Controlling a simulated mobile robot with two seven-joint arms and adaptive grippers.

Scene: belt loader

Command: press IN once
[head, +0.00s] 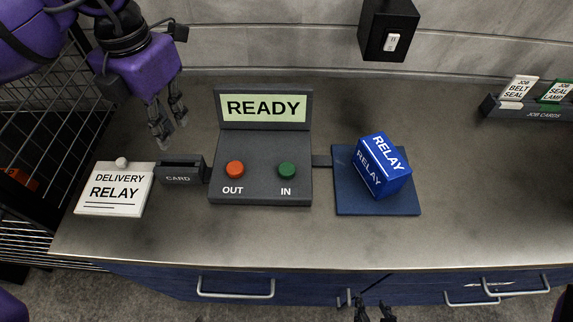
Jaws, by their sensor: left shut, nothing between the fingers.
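The control box stands on the counter, with a sloped dark panel (260,150) and a READY display (263,108) on top. Its green IN button (287,170) is at the right, and its red OUT button (235,169) is at the left. My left gripper (168,126) is shut and empty, above the counter to the upper left of the panel. It is apart from both buttons. My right gripper (373,312) is only partly in view at the bottom edge, in front of the counter. Whether it is open or shut is unclear.
A blue RELAY box (382,166) sits on a blue pad (378,208) right of the panel. A card slot (181,172) and a DELIVERY RELAY card (115,190) lie left. A wall switch (391,35), job card rack (530,112) and wire rack (45,130) surround the counter.

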